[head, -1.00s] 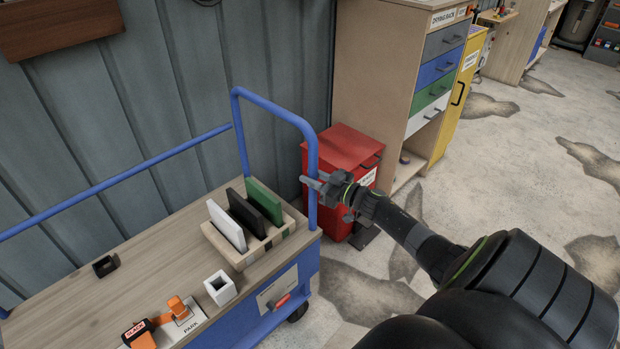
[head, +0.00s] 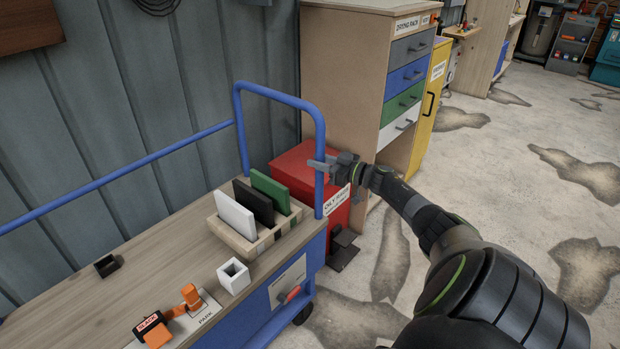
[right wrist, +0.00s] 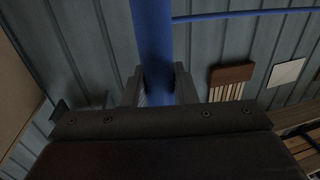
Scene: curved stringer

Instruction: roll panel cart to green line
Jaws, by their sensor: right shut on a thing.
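The panel cart (head: 145,262) has a wooden deck and blue rails and stands along the grey wall at the left of the head view. A wooden rack (head: 250,240) on it holds a white panel (head: 234,215), a black panel (head: 254,203) and a green panel (head: 270,191) upright. My right gripper (head: 322,165) is shut on the upright post of the blue push handle (head: 319,135). In the right wrist view the blue post (right wrist: 153,50) runs between the two fingers (right wrist: 158,88). No green line shows in these frames. My left gripper is not in view.
A red bin (head: 300,170) stands right behind the handle, close to the cart. A drawer cabinet (head: 345,60) and a yellow cabinet (head: 428,95) stand beyond. Open stained floor (head: 500,200) lies to the right. Orange-handled park parts (head: 190,298) and a white square holder (head: 233,275) sit on the deck.

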